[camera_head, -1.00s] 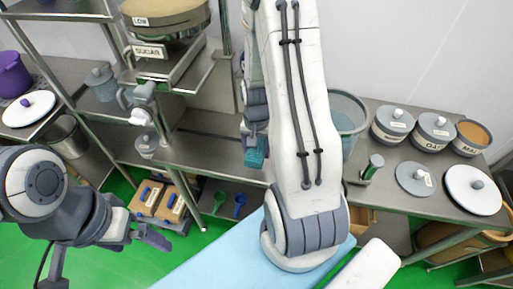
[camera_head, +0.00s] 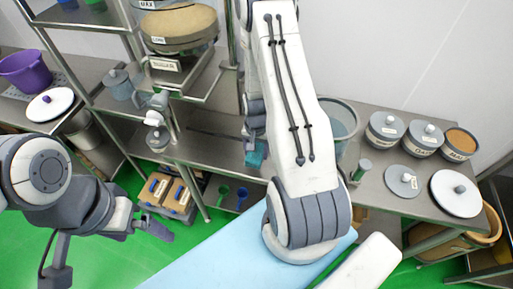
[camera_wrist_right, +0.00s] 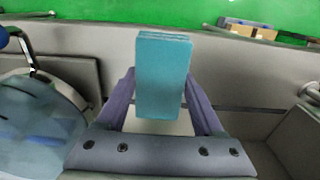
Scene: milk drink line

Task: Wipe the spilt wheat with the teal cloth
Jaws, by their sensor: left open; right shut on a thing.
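The teal cloth (camera_wrist_right: 163,75) looks like a folded block and is clamped between the fingers of my right gripper (camera_wrist_right: 161,92) in the right wrist view. In the head view a small part of the cloth (camera_head: 256,155) shows left of my right arm, by the counter's front; the arm hides much around it. My right gripper (camera_head: 254,130) is partly hidden there too. I cannot tell whether the cloth touches the counter. My left gripper (camera_head: 165,233) is open and empty, low at the left over the green floor. I cannot make out any spilt wheat.
The steel counter (camera_head: 205,150) carries a clear bin (camera_head: 340,125), several lidded canisters (camera_head: 385,130) and loose lids (camera_head: 455,193) at the right. A rack with a scale and sieve (camera_head: 178,27) stands left of my right arm. A purple bucket (camera_head: 25,72) is far left.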

